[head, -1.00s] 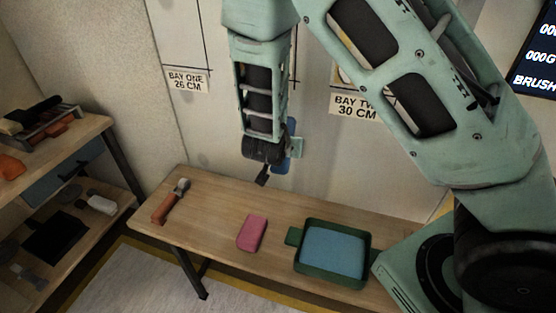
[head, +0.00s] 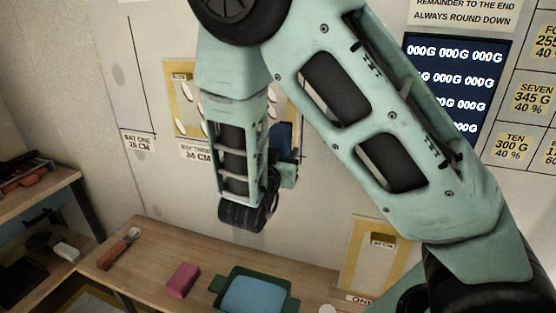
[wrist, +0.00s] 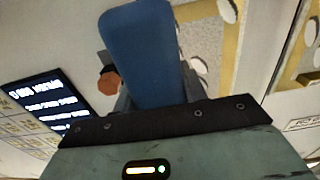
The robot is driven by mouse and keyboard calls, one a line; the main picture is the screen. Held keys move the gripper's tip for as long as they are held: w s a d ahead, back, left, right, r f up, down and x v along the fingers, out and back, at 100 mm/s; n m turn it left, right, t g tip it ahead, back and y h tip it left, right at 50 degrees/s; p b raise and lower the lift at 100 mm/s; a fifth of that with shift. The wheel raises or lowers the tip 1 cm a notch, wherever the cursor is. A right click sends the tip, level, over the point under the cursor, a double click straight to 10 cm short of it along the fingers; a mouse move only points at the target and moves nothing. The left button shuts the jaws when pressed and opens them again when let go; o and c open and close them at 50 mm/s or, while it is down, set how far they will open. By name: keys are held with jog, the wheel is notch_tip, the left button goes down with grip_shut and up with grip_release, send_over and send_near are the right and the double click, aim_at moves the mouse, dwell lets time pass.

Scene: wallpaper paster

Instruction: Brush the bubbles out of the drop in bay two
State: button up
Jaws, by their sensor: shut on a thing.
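A yellow-edged drop (head: 182,76) with white oval bubbles hangs on the wall, partly hidden by my arm. The small label (head: 198,152) under its left part is hard to read. My gripper (head: 287,172) is in front of the drop's lower right part, mostly hidden by my wrist. It is shut on a blue tool (head: 282,140), probably the brush; its bristles are not clear. The wrist view shows this blue tool (wrist: 140,50) broad side on, with the patterned sheet and white ovals behind it. I cannot tell whether the tool touches the wall.
A bench below holds an orange-handled tool (head: 118,250), a pink block (head: 182,281) and a green tray (head: 222,284) with blue inside. Shelves (head: 50,185) stand at the left. A yellow-framed panel (head: 368,262) and a dark number screen (head: 450,85) are at the right.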

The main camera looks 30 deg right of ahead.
aim_at(295, 133)
dwell(0.3)
jog(key=shift+x, duration=3.25)
jog(key=shift+x, duration=1.25)
dwell(0.9)
jog(key=shift+a, duration=0.1)
jog(key=w+a, duration=0.6)
jog(key=w, duration=0.2)
jog(key=shift+w+a, duration=0.15)
jog(key=shift+w, duration=0.05)
dwell(0.9)
jog(key=shift+w+a, duration=0.1)
